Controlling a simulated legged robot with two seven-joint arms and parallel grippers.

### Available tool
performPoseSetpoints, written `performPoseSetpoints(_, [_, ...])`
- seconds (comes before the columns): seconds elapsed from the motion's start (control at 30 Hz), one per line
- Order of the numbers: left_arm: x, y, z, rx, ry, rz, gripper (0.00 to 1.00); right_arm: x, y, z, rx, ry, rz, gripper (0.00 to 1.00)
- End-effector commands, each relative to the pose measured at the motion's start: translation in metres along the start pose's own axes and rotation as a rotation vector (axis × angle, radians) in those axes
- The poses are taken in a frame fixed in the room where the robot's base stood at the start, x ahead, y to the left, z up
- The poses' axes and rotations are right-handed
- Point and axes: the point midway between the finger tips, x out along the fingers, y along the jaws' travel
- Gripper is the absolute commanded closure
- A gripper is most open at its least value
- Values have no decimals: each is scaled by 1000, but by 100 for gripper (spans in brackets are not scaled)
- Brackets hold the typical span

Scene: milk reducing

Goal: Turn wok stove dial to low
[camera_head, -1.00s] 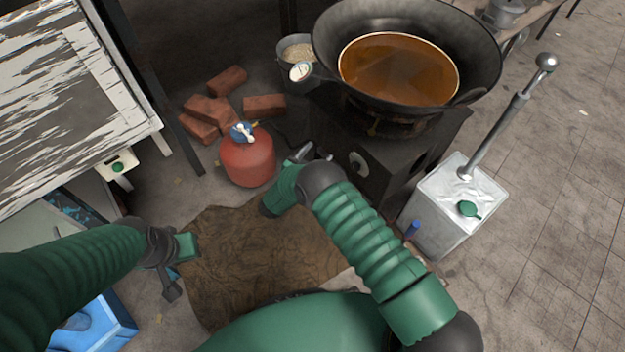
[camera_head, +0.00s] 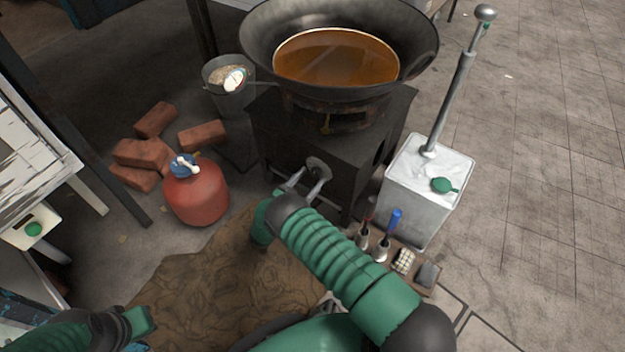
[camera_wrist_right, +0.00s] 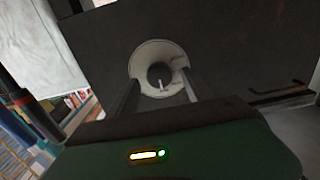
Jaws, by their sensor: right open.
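The wok stove (camera_head: 305,150) is a dark box with a wide wok (camera_head: 262,45) of orange-brown liquid on top. Its dial (camera_head: 318,168) is on the front face, a dark knob on a pale round plate. In the right wrist view the dial (camera_wrist_right: 160,76) is ahead, with a light pointer mark toward the bottom of the picture. My right gripper (camera_head: 305,183) is open close in front of the dial, its fingers (camera_wrist_right: 160,92) on either side of the knob in the wrist view. Contact cannot be told. My left gripper (camera_head: 140,325) is at the lower left; its fingers are not clear.
A red gas cylinder (camera_head: 196,195) and several bricks (camera_head: 150,152) stand left of the stove. A white canister (camera_head: 420,190) with a tall rod stands right.

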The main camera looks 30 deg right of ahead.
Motion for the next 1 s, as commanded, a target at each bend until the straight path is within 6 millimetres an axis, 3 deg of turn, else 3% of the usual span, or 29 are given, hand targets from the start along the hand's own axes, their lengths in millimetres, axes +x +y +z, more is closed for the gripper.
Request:
performPoseSetpoints(0.13, [7,0,2,0,0,0,100,15,1,2,0,-2,1,41])
performPoseSetpoints(0.4, [6,0,1,1,0,0,100,16,0,-1,-2,1,0,41])
performPoseSetpoints(0.83, [6,0,1,1,0,0,100,16,0,0,-2,0,0,97])
performPoseSetpoints(1.0, [6,0,1,1,0,0,100,17,1,0,-5,-1,1,100])
